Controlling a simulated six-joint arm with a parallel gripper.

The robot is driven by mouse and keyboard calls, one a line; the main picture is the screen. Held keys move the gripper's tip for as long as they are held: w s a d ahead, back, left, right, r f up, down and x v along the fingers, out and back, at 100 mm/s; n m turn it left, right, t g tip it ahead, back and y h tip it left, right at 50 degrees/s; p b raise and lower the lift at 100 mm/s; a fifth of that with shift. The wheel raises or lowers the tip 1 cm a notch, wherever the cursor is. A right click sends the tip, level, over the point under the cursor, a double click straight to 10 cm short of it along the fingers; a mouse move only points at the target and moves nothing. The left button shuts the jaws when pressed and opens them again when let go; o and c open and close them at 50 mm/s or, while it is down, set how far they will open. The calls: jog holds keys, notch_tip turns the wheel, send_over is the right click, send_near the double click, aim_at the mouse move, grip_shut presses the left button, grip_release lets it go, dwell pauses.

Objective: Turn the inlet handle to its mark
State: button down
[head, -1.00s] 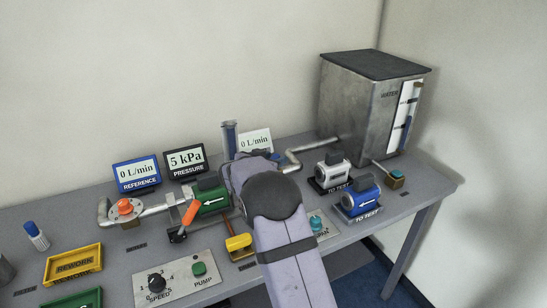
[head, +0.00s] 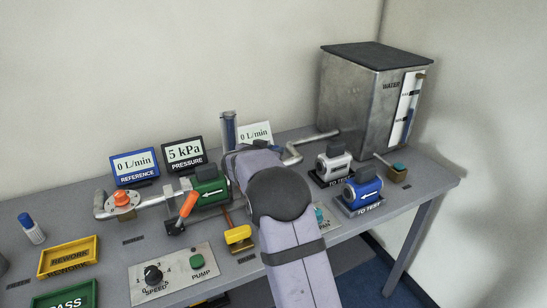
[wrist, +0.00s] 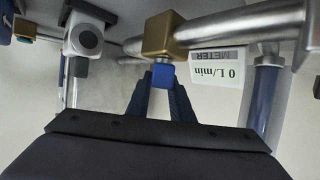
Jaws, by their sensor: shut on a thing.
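In the wrist view, a blue handle (wrist: 163,73) sits against a brass valve body (wrist: 164,34) on a metal pipe. I take it to be the inlet handle, though no label shows. My gripper (wrist: 162,82) is shut on this handle, with one dark finger on each side. No mark for the handle can be made out. In the head view my arm hides the gripper, the handle and the valve.
A 0 L/min display (wrist: 216,68) and a clear blue tube (wrist: 262,100) stand close to the right in the wrist view. In the head view, a steel water tank (head: 365,100) stands at the back right. An orange handle (head: 187,204) and yellow handle (head: 238,235) lie left of my arm.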

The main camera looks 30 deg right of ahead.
jog(key=shift+f+n+t+y+b, duration=0.35)
jog(key=shift+n+t+y+b, duration=0.4)
jog(key=shift+b, duration=2.4)
jog(key=shift+n+y+b, duration=0.25)
jog(key=shift+b, duration=0.2)
jog(key=shift+d+n+t+y+b, duration=0.1)
jog(key=shift+n+t+y+b, duration=0.55)
jog(key=shift+b, duration=0.3)
jog(key=shift+r+n+y, duration=0.2)
jog(key=shift+n+y, duration=0.35)
jog(key=shift+n, duration=0.1)
jog(key=shift+r+n+t+y+p, duration=0.2)
jog(key=shift+n+t+y+p, duration=0.3)
jog(key=shift+n+y+p, duration=0.3)
jog(key=n+y+p, duration=0.1)
jog(key=y+p, duration=0.1)
jog(key=p, duration=0.3)
jog(key=shift+r+n+t, duration=0.15)
jog(key=shift+n+t, duration=0.15)
jog(key=shift+n, duration=0.1)
jog(key=n+y+p, duration=0.1)
jog(key=p, duration=0.3)
jog(key=shift+f+n+y+p, duration=0.35)
jog(key=shift+n+y+p, duration=0.25)
jog(key=shift+p, duration=0.5)
